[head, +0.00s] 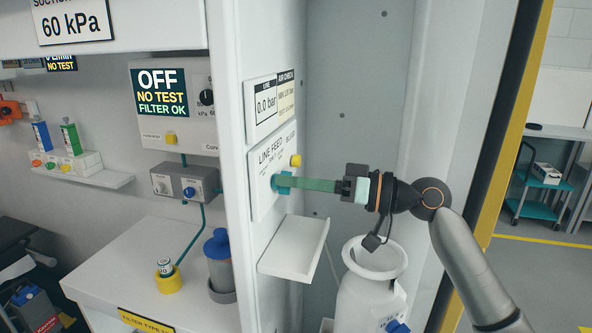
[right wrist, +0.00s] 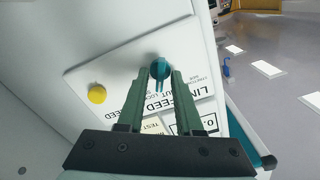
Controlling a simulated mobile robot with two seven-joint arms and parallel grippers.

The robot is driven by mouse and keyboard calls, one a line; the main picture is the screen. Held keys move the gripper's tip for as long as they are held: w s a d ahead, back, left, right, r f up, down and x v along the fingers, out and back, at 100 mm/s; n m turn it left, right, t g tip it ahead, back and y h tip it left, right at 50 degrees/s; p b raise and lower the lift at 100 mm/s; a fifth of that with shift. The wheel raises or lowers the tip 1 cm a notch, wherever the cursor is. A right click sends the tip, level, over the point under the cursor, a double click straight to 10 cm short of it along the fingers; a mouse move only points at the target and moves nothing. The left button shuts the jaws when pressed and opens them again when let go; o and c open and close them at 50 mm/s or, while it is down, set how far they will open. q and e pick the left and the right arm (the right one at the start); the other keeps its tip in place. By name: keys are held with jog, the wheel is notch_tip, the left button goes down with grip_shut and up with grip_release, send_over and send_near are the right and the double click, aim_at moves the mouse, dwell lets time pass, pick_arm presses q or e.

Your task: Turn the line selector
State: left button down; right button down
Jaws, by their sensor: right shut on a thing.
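The line selector is a teal knob (right wrist: 160,68) on the white LINE FEED panel (head: 262,205). In the head view the knob is largely covered by my fingers. My right gripper (head: 282,182) reaches in from the right, its long green fingers ending at the panel. In the right wrist view the fingertips (right wrist: 157,80) are shut on the knob, one on each side. The knob's pointer shows between them, aimed back toward the gripper's body. Panel lettering beside the knob is partly hidden by the fingers. My left gripper is in neither view.
A yellow button (head: 295,160) sits close above the fingers. A gauge plate (head: 265,104) reads 0.0 bar. A small white shelf (head: 294,249) juts out below the panel, and a white canister (head: 367,290) stands under my right wrist. An OFF display (head: 161,92) hangs left.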

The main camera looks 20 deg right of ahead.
jog(key=shift+m+p, duration=1.15)
jog(key=shift+m, duration=0.65)
jog(key=c, duration=0.9)
grip_release()
jog(key=shift+d, duration=0.1)
jog(key=shift+c, duration=0.2)
jog(key=b+v, duration=0.4)
jog(key=v, duration=0.8)
jog(key=shift+d, duration=0.15)
jog(key=shift+s, duration=0.1)
